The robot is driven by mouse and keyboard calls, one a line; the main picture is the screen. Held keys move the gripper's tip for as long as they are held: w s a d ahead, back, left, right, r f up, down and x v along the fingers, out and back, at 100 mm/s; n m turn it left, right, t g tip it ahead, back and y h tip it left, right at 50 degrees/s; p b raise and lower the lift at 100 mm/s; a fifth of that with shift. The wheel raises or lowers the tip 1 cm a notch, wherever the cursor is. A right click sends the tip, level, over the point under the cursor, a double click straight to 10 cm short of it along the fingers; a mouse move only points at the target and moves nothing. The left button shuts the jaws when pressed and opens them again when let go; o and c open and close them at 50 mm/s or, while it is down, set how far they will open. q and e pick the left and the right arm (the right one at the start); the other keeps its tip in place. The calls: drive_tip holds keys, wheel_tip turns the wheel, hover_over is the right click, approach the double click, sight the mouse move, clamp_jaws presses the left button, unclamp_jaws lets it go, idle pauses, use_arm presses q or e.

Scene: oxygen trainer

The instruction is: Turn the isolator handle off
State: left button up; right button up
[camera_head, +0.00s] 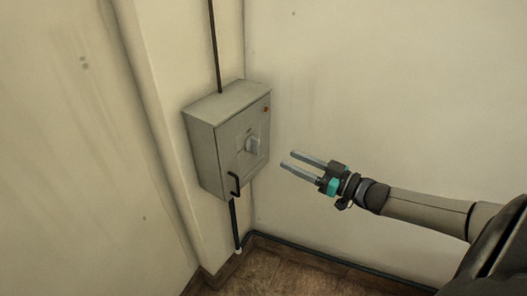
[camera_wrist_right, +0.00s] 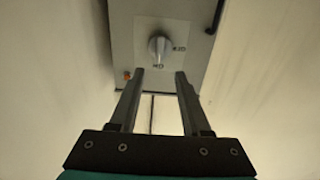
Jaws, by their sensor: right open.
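The isolator handle (camera_head: 252,145) is a light grey knob on the front of a grey metal box (camera_head: 222,140) on the wall. In the right wrist view the handle (camera_wrist_right: 159,48) sits on a pale plate with small markings, beyond the fingertips. My right gripper (camera_head: 287,160) is open and empty, to the right of the box and apart from the handle. Its two fingers also show in the right wrist view (camera_wrist_right: 158,75), spread with a gap between them. My left gripper is not in view.
A black door handle (camera_head: 234,184) sticks out at the box's lower left front. A small orange-red indicator (camera_head: 266,109) is at its upper right. Dark conduit (camera_head: 215,45) runs up from the box, and another (camera_head: 234,222) runs down. The space around my right gripper is clear.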

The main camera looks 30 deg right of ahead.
sight(259, 146)
drive_tip(key=b+x, duration=0.2)
drive_tip(key=x, duration=0.5)
drive_tip(key=shift+w+f, duration=0.1)
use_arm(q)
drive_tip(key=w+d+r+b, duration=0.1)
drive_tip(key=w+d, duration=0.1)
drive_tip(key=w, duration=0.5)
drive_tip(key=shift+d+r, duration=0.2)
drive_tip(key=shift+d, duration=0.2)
use_arm(e)
drive_tip(key=shift+x, duration=1.45)
drive_tip(key=shift+c, duration=0.2)
clamp_jaws()
